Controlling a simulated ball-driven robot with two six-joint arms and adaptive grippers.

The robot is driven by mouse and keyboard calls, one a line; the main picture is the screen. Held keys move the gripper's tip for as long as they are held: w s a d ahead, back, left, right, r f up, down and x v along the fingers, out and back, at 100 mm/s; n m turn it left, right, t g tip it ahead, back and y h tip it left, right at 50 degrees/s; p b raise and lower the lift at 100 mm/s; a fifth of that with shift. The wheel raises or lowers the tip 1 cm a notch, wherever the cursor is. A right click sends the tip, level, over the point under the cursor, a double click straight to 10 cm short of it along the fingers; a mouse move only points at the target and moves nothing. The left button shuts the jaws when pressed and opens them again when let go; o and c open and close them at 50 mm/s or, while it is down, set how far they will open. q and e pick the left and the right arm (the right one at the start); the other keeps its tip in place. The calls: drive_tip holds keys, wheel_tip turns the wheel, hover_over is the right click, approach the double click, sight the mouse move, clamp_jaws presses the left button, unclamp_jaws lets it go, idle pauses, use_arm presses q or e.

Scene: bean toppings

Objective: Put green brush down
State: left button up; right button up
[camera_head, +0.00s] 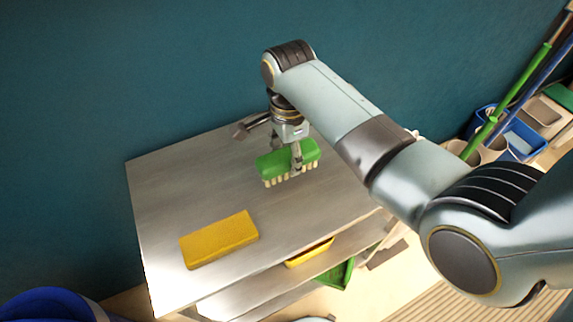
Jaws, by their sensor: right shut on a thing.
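The green brush (275,163) has a green back and pale bristles that point down. It is at the middle right of the metal table (178,191). My right gripper (296,164) comes down on the brush from above and is shut on its green back. The bristles are at or just above the tabletop; I cannot tell whether they touch it. My left gripper is not in the view.
A yellow sponge-like block (219,240) lies at the table's front left. A lower shelf holds a yellow item (310,252) and a green one (337,274). Blue bucket (48,305) at lower left; cleaning gear stands at right. The table's left side is clear.

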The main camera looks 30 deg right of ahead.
sight(287, 168)
drive_tip(key=shift+w+a+f, duration=0.1)
drive_tip(key=shift+f, duration=0.15)
wheel_tip(287, 168, down, 3)
drive_tip(key=shift+f, duration=0.2)
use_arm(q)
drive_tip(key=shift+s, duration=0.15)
use_arm(e)
drive_tip(key=shift+f, duration=0.2)
drive_tip(key=o, duration=1.2)
